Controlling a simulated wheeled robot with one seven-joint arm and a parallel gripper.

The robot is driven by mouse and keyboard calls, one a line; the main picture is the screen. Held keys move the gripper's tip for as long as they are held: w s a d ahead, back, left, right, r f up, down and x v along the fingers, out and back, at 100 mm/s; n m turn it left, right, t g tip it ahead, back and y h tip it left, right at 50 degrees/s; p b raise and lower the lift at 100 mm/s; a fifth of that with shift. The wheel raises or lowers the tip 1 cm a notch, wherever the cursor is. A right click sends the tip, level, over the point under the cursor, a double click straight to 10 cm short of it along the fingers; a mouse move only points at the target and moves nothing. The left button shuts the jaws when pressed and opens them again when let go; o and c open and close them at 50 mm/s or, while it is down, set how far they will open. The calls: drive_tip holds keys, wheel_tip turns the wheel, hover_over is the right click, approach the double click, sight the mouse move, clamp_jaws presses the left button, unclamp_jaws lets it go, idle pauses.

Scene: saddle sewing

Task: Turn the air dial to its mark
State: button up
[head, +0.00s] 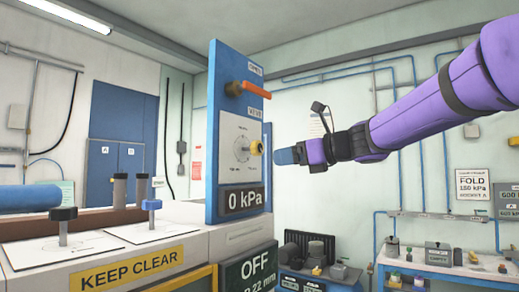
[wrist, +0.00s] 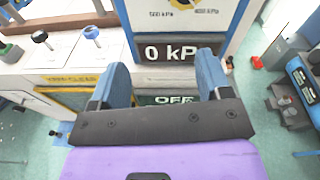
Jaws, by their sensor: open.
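The air dial (head: 256,147) is a small yellow knob on a white round-scaled plate (head: 240,150), fixed to an upright blue panel (head: 228,72). A part of the yellow knob shows at the top edge of the wrist view (wrist: 182,4). A display (head: 245,199) below it reads 0 kPa; it also shows in the wrist view (wrist: 172,51). My gripper (head: 282,156) is just right of the knob, apart from it. In the wrist view my gripper (wrist: 162,72) has its two blue fingers spread with nothing between them. The dial's mark is too small to make out.
An orange lever (head: 255,90) sticks out above the dial. An OFF sign (head: 257,266) is below the panel. A side table (head: 440,265) stands at the right.

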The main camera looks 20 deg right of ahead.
sight(260, 148)
drive_tip(key=w+a+r+m, duration=0.1)
drive_tip(key=w, duration=0.2)
drive_tip(key=w+a+m+t, duration=0.1)
drive_tip(key=w+a, duration=0.1)
drive_tip(key=w, duration=0.2)
drive_tip(key=w+a+r+m, duration=0.1)
drive_tip(key=w, duration=0.3)
drive_tip(key=shift+a+r+t, duration=0.2)
drive_tip(key=shift+r+t, duration=0.1)
drive_tip(key=shift+t, duration=0.1)
drive_tip(key=shift+s, duration=0.1)
drive_tip(key=c, duration=0.9)
